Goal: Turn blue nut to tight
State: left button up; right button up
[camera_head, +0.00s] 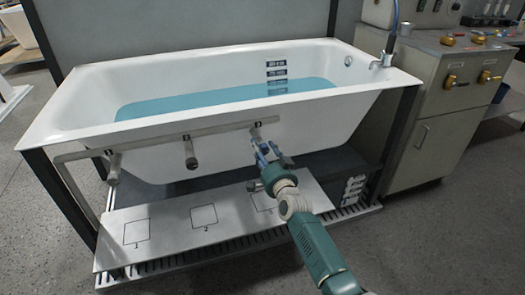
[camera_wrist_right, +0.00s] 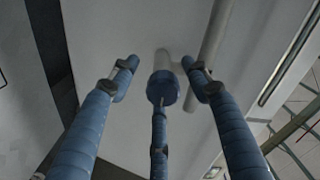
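The blue nut (camera_wrist_right: 163,88) shows in the right wrist view as a round blue cap at the end of a pale pipe stub. My right gripper (camera_wrist_right: 162,78) has three blue fingers spread around it. A gap shows between the nut and the left finger; I cannot tell whether the right or lower finger touches it. In the head view my right gripper (camera_head: 270,153) is at the rightmost stub of the pipe, under the tub's front rim, and hides the nut there. My left gripper is not in view.
The grey pipe (camera_head: 220,129) runs along the front of the white bathtub (camera_head: 75,128), with two other stubs, left (camera_head: 114,166) and middle (camera_head: 190,156). A white panel (camera_head: 180,222) with numbered squares lies below. A control cabinet (camera_head: 435,125) stands at the right.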

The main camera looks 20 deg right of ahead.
jog(key=shift+d, duration=0.1)
jog(key=s, duration=1.2)
jog(key=shift+d, duration=0.15)
